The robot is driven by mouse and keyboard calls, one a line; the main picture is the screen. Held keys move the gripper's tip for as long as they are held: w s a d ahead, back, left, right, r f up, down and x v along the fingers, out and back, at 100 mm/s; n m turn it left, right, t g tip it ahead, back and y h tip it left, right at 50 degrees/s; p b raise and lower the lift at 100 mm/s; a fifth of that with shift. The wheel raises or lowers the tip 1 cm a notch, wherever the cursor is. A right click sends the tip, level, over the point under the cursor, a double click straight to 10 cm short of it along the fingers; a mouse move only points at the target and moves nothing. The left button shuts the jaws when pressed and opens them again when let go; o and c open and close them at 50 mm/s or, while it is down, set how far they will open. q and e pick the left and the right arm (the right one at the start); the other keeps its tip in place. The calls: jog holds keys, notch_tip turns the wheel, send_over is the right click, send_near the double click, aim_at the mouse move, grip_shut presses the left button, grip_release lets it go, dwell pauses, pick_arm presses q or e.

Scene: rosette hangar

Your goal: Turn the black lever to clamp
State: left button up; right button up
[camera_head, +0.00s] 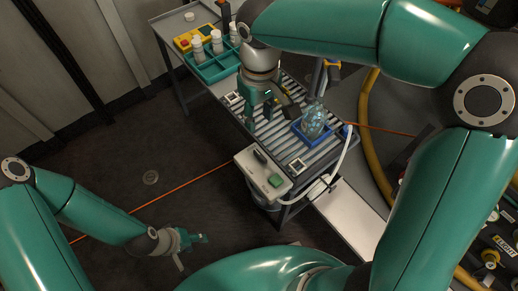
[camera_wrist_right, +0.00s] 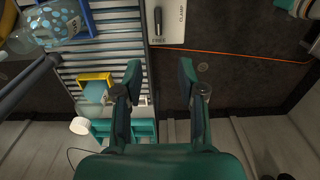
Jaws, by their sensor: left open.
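A light grey control box (camera_head: 262,180) sits at the near edge of the roller table. In the right wrist view the lever (camera_wrist_right: 158,20) stands by the word FREE, with CLAMP printed further along the box (camera_wrist_right: 172,30). My right gripper (camera_head: 259,116) is open and empty above the rollers, apart from the lever; its two fingers are spread in its wrist view (camera_wrist_right: 160,72). My left gripper (camera_head: 194,252) is open and empty over the dark floor at lower left.
A clear patterned bottle (camera_head: 313,122) is in a blue holder (camera_head: 308,138) on the rollers. A teal tray (camera_head: 214,68) with white bottles stands at the table's far end. A white hose (camera_head: 343,158) runs near the box.

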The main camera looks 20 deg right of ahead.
aim_at(260, 155)
notch_tip(260, 155, down, 16)
jog(key=b, duration=0.3)
jog(key=shift+d+f, duration=0.15)
grip_shut()
